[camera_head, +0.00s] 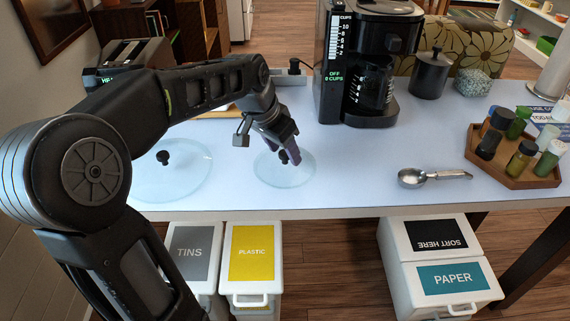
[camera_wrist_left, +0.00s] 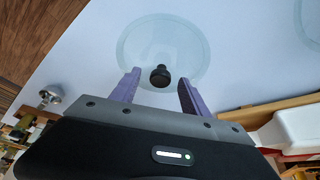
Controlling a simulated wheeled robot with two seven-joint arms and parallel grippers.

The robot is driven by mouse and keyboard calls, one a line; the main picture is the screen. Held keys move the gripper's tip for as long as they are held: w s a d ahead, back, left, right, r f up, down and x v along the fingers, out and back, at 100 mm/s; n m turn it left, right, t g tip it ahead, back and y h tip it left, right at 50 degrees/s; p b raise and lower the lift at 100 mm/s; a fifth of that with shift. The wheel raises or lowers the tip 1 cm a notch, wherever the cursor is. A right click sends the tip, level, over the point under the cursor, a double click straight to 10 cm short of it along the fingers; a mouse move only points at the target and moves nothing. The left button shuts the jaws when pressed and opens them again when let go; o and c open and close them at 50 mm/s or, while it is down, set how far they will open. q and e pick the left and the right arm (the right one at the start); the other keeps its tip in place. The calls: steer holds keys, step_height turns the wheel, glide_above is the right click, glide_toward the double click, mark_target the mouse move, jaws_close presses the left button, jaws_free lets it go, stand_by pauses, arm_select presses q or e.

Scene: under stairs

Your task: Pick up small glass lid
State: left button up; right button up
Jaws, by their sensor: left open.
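The small glass lid (camera_head: 270,175) lies flat on the pale table, a clear disc with a black knob (camera_head: 283,157). A larger glass lid (camera_head: 188,182) with a black knob lies to its left. My left gripper (camera_head: 290,150) is over the small lid, pointing down at its knob. In the left wrist view the small lid (camera_wrist_left: 133,52) is ahead of the gripper. Its knob (camera_wrist_left: 160,76) shows between the two open purple fingers (camera_wrist_left: 158,90), with gaps on both sides. My right gripper is not in view.
A black coffee maker (camera_head: 350,70) stands behind and right of the small lid. A metal scoop (camera_head: 425,177), a wooden tray (camera_head: 515,175) of small jars and a dark canister (camera_head: 430,75) are further right. The table's front edge (camera_head: 340,212) is close; bins stand below it.

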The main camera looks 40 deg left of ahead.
arm_select(q)
jaws_close()
stand_by(0.5)
stand_by(0.8)
